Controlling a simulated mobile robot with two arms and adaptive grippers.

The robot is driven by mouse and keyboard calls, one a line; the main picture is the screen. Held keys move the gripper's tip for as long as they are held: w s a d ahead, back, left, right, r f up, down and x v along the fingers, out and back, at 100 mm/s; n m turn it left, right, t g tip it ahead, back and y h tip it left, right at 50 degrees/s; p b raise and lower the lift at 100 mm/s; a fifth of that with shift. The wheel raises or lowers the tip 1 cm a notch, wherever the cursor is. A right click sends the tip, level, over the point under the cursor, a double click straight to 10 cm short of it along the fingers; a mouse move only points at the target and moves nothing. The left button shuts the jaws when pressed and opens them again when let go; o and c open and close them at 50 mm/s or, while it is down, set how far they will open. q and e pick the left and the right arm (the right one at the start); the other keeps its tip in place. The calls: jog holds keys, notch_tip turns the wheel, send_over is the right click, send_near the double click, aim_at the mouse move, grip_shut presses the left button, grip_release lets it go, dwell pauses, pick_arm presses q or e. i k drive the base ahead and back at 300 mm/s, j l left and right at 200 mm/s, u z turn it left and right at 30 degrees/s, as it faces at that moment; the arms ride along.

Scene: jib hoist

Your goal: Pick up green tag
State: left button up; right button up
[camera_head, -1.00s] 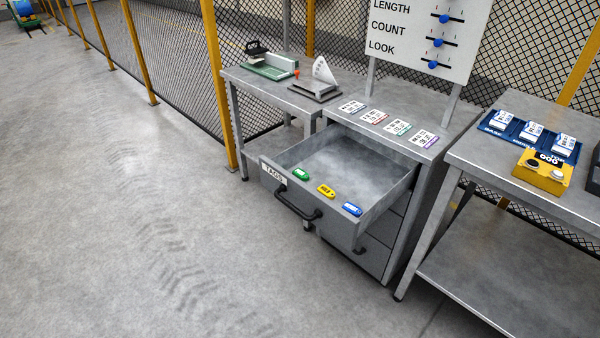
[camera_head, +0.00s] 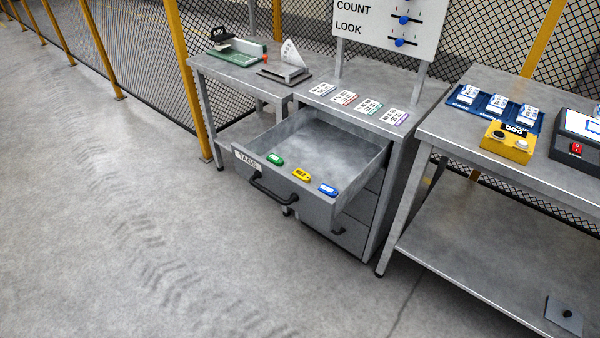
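The green tag (camera_head: 275,159) lies in the open drawer (camera_head: 322,150) marked TAGS, near its front left corner. A yellow tag (camera_head: 301,174) and a blue tag (camera_head: 328,190) lie to its right in a row along the drawer front. The drawer is pulled out of a grey metal cabinet and has a black handle (camera_head: 270,192) on its front. Neither of my grippers shows in the head view.
Several printed cards (camera_head: 344,98) lie on the cabinet top. A workbench (camera_head: 455,125) on the right holds blue trays (camera_head: 494,104) and a yellow box (camera_head: 507,143). Mesh fencing with a yellow post (camera_head: 190,80) stands behind. The floor (camera_head: 120,220) at left and front is clear.

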aim_at(275, 159)
jog(key=i+j+u, duration=0.2)
jog(key=u, duration=0.15)
jog(key=i+j+u, duration=0.2)
jog(key=u, duration=0.15)
jog(key=i+j+u, duration=0.1)
jog(key=u, duration=0.25)
jog(key=i, duration=0.1)
